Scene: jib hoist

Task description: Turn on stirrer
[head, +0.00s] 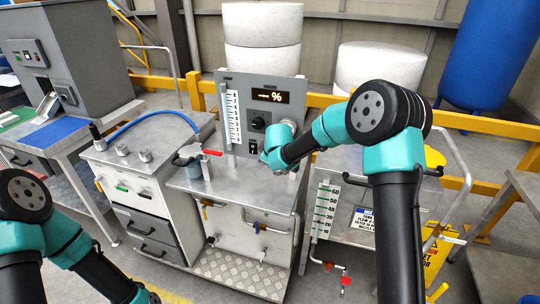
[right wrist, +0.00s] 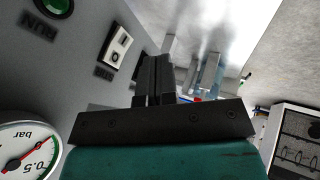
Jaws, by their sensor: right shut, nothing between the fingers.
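The grey control panel (head: 262,85) stands upright at the back of the steel bench, with a lit display showing "%" and a black knob (head: 258,123). A small switch (head: 252,147) with a white plate sits below the knob. In the right wrist view a white-plated black switch (right wrist: 119,45) is on the panel face, just left of my fingers. My right gripper (right wrist: 153,78) is shut and empty, close to the panel; I cannot tell whether it touches. In the head view its wrist hides part of the panel's right side. My left gripper is out of view. I cannot identify the stirrer itself.
A pressure gauge (right wrist: 25,150) and a green lamp (right wrist: 55,6) marked RUN are close to the right gripper. A blue hose (head: 150,118) arches over the left cabinet. The bench front is mostly clear.

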